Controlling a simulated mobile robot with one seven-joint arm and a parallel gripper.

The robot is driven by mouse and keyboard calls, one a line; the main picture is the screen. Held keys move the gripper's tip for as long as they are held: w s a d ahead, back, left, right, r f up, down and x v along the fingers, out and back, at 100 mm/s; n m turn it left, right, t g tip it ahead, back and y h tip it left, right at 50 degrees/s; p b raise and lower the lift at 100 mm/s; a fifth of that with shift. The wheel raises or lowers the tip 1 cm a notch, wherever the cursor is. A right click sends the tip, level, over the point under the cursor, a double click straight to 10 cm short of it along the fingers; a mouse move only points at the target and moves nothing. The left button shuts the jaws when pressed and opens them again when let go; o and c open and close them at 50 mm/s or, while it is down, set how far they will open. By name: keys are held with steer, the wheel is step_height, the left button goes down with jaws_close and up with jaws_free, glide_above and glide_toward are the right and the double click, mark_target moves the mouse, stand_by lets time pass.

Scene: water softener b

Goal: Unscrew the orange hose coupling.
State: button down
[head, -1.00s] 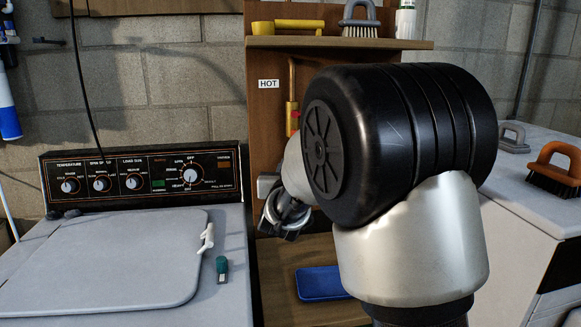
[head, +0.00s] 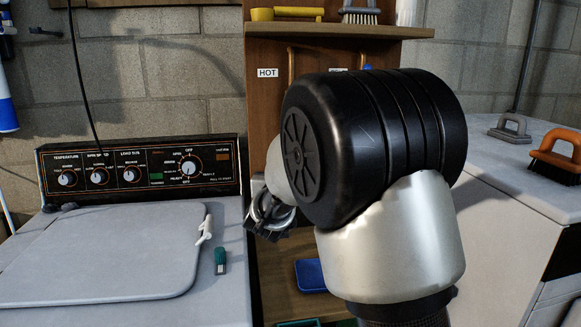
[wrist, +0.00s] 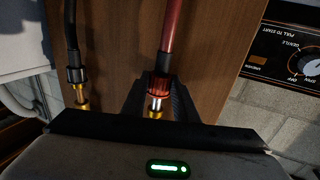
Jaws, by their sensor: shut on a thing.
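The orange hose coupling (wrist: 158,86) shows in the wrist view, at the end of a red hose (wrist: 172,28) and against a brass fitting (wrist: 155,106). My gripper (wrist: 157,95) is shut on the coupling, its dark fingers on either side of it. In the head view my gripper (head: 268,222) is in front of the wooden cabinet, right of the washer panel. My arm hides the coupling there.
A black hose with a dark coupling (wrist: 77,75) on brass stands left of the orange one in the wrist view. The washer (head: 95,255) is at left, with a green-capped item (head: 220,261) on top. A shelf (head: 335,31) holds brushes above. A blue tray (head: 310,274) lies below.

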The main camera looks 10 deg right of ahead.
step_height(320, 180, down, 3)
steer(key=b, duration=0.2)
steer(key=shift+f+b, duration=0.2)
steer(key=shift+b, duration=0.1)
stand_by(0.6)
